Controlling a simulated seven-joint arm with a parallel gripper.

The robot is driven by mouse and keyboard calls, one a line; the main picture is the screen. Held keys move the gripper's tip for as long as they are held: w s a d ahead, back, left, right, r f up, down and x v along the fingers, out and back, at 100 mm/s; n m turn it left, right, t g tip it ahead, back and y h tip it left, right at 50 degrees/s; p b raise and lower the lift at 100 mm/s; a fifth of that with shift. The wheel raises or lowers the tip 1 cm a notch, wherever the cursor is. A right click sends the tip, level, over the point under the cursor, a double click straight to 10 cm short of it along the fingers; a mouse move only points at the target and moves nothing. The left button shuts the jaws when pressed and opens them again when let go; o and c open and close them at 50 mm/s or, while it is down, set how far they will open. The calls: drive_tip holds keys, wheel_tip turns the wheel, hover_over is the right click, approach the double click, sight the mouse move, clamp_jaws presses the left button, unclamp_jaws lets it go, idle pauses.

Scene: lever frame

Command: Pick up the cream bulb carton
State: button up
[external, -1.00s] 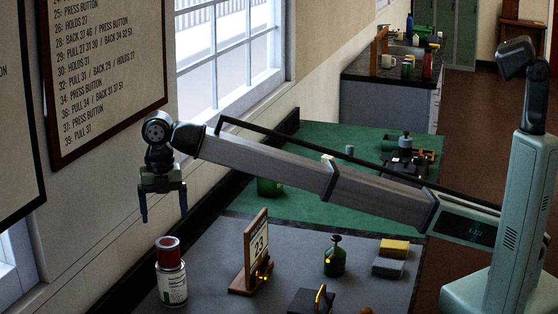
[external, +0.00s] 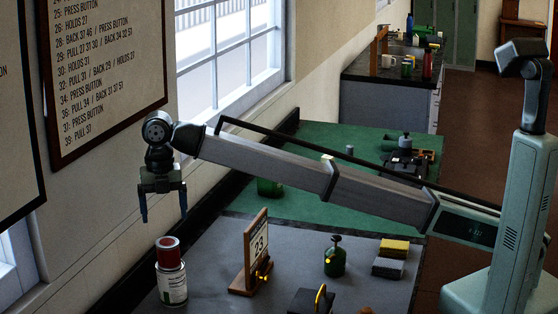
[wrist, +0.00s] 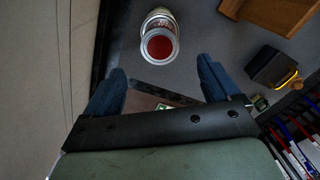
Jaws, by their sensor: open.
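My gripper (external: 163,214) hangs at the left in the external view, fingers pointing down, open and empty. In the wrist view its two blue fingers (wrist: 160,78) stand wide apart with nothing between them. A small cream block (external: 327,158) shows just above my arm link over the green mat. It may be the cream bulb carton, but it is partly hidden and too small to be sure. It is far to the right of my gripper. I cannot make out a cream carton in the wrist view.
A red-topped can (external: 171,272) stands below my gripper; it also shows in the wrist view (wrist: 159,42). A calendar stand (external: 252,258), a green bottle (external: 335,260) and a yellow sponge (external: 394,248) stand to its right. The green mat (external: 300,205) has clear patches.

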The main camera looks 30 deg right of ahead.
drive_tip(key=shift+c, duration=0.3)
drive_tip(key=shift+c, duration=1.3)
drive_tip(key=shift+w+d, duration=0.1)
drive_tip(key=shift+w, duration=0.1)
drive_tip(key=w+d+f+m, duration=0.1)
drive_tip(key=w+d+m, duration=0.45)
drive_tip(key=w, duration=0.45)
drive_tip(key=w+d+f+m, duration=0.1)
drive_tip(key=w+d+m, duration=0.4)
drive_tip(key=w, duration=0.5)
drive_tip(key=w+d+f+m, duration=0.2)
drive_tip(key=w+d+m, duration=0.9)
drive_tip(key=w+d, duration=0.8)
drive_tip(key=m, duration=2.4)
approach(328, 156)
wheel_tip(328, 156, down, 11)
drive_tip(key=shift+f, duration=0.2)
